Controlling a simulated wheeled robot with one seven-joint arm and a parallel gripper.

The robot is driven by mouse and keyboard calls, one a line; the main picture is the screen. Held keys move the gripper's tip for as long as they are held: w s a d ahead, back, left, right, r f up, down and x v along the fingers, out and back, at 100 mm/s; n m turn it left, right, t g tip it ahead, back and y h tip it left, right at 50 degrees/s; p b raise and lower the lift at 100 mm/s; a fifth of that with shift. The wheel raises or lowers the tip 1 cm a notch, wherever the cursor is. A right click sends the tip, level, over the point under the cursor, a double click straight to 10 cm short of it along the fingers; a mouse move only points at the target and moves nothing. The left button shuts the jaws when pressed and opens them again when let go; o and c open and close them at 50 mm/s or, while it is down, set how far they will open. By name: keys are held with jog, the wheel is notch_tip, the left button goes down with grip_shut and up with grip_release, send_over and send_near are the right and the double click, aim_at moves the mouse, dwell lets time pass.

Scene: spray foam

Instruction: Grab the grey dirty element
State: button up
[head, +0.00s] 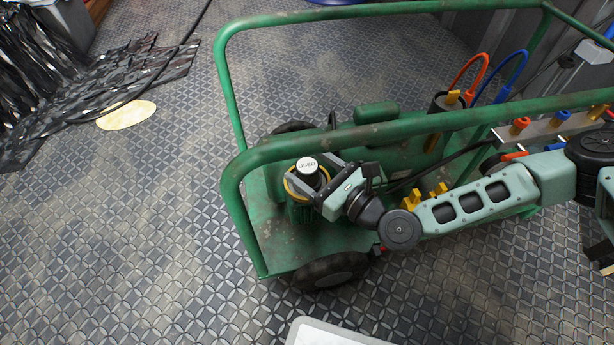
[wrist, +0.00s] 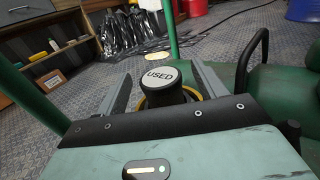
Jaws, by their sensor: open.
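The dirty element (head: 308,170) is a dark cylinder with a light grey round cap marked "USED". It stands in a yellow-rimmed green holder (head: 299,212) at the left end of the green cart. My gripper (head: 308,178) is open, with its fingers on either side of the element. In the wrist view the capped element (wrist: 161,80) sits between the two grey fingers (wrist: 160,85), with gaps visible beside the cap. The lower part of the element is hidden by my gripper and the holder.
Red and blue hoses (head: 515,70) rise at the right. Black plastic strips (head: 100,85) and a yellowish disc (head: 126,115) lie on the patterned floor.

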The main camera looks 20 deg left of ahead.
aim_at(301, 161)
jog(key=shift+b+x, duration=0.45)
jog(key=shift+x, duration=1.1)
jog(key=c, duration=1.1)
jog(key=shift+r, duration=0.1)
